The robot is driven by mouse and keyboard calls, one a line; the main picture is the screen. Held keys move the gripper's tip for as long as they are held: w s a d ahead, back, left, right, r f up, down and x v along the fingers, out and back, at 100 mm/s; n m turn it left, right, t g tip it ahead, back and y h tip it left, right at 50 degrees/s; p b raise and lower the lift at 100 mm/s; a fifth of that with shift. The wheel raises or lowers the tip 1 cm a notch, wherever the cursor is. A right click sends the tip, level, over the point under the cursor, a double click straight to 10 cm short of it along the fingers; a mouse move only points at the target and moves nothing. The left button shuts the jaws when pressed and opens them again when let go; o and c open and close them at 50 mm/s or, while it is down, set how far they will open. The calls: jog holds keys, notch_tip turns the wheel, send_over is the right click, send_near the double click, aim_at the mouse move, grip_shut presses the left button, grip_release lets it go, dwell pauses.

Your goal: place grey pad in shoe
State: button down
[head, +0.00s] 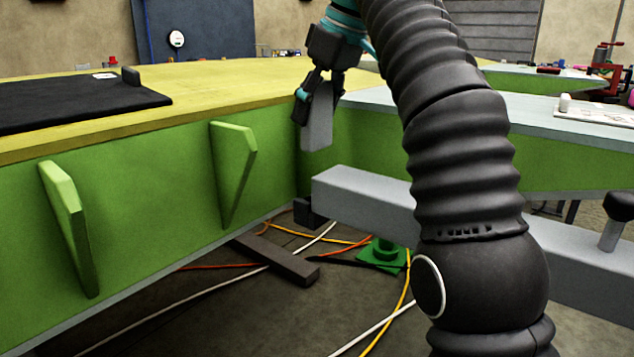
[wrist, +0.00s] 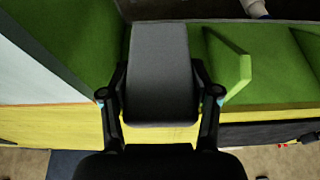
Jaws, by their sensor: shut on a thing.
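The grey pad (head: 317,130) is a plain rectangular block. In the head view it hangs below my gripper (head: 319,94), in front of the inner corner of the green jig walls. In the wrist view the pad (wrist: 160,65) sits between the two black fingers of my gripper (wrist: 160,94), which are shut on its sides. The pad is clear of the floor; whether it touches the wall behind is hard to tell. I cannot pick out the shoe for certain; a small dark block (head: 309,213) stands low in the corner, beside the end of a grey beam.
The grey beam (head: 365,200) runs rightward below the pad. Green fins (head: 233,170) stick out from the left wall. A black mat (head: 70,103) lies on the yellow top. Cables, a dark bar (head: 275,262) and a green stand (head: 384,255) are on the floor.

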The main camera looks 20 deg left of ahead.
aim_at(323, 120)
jog(key=shift+s+d+f, duration=0.1)
jog(key=shift+s+f, duration=0.05)
jog(key=shift+f, duration=2.15)
jog(key=shift+f+b, duration=0.75)
jog(key=shift+f, duration=1.7)
jog(key=shift+f+b, duration=0.35)
jog(key=shift+f, duration=0.25)
jog(key=shift+c, duration=1.2)
grip_release()
jog(key=shift+r, duration=0.25)
jog(key=p+v, duration=0.2)
jog(key=v, duration=1)
jog(key=shift+r, duration=0.35)
